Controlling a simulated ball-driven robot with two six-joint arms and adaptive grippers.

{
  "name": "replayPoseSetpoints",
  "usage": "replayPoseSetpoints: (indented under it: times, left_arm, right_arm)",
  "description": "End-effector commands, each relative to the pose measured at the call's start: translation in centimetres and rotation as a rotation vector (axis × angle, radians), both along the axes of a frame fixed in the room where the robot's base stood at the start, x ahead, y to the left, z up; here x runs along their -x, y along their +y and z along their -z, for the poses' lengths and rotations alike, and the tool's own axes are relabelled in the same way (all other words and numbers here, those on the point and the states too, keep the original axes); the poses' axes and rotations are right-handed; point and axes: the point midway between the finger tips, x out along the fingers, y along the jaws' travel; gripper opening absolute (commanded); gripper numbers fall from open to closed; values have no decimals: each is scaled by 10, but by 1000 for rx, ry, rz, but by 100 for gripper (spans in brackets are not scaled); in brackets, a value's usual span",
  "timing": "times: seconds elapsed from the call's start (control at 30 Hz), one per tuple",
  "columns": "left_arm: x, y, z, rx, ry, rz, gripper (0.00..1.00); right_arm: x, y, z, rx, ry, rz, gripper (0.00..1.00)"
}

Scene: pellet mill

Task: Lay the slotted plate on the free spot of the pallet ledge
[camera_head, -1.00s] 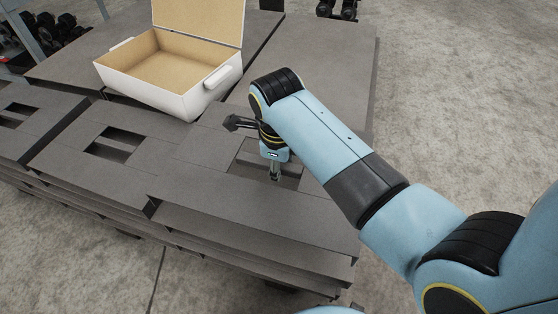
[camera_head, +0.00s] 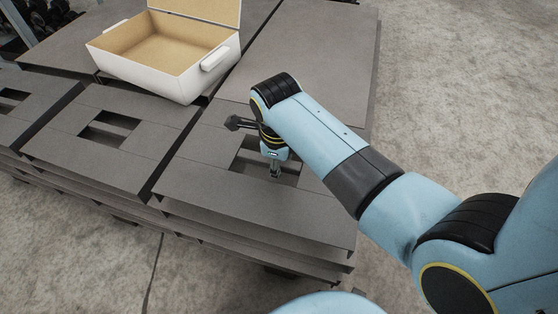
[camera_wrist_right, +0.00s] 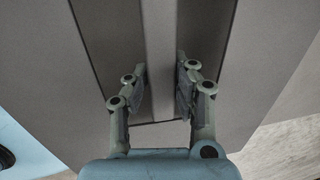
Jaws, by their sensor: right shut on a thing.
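The slotted plate (camera_head: 210,150) is grey-brown, with two dark slots and a narrow bar between them. My right gripper (camera_head: 275,173) points down at the slots and is shut on the bar, which runs between its fingers in the right wrist view (camera_wrist_right: 160,60). The plate lies roughly level and in line with its neighbours at the right end of the front row of the pallet ledge. I cannot tell whether it touches the layer below. My forearm covers its right part. My left gripper is not in view.
Similar slotted plates, one in the middle (camera_head: 75,150) and one at the left (camera_head: 22,120), lie along the row with narrow gaps. A white open box (camera_head: 165,80) with a raised lid stands behind. Concrete floor (camera_head: 460,90) is clear at the right.

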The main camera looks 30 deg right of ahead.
Motion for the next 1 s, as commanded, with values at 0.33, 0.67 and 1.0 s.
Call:
replayPoseSetpoints:
  times: [0.33, 0.67, 1.0]
  left_arm:
    - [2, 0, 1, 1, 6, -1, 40]
    - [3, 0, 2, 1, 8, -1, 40]
    - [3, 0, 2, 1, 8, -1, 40]
  right_arm:
    - [-4, 0, -4, 0, -11, 1, 0]
    - [-4, 0, -2, 0, -10, 1, 0]
    - [-4, 0, 5, 0, -11, 1, 0]
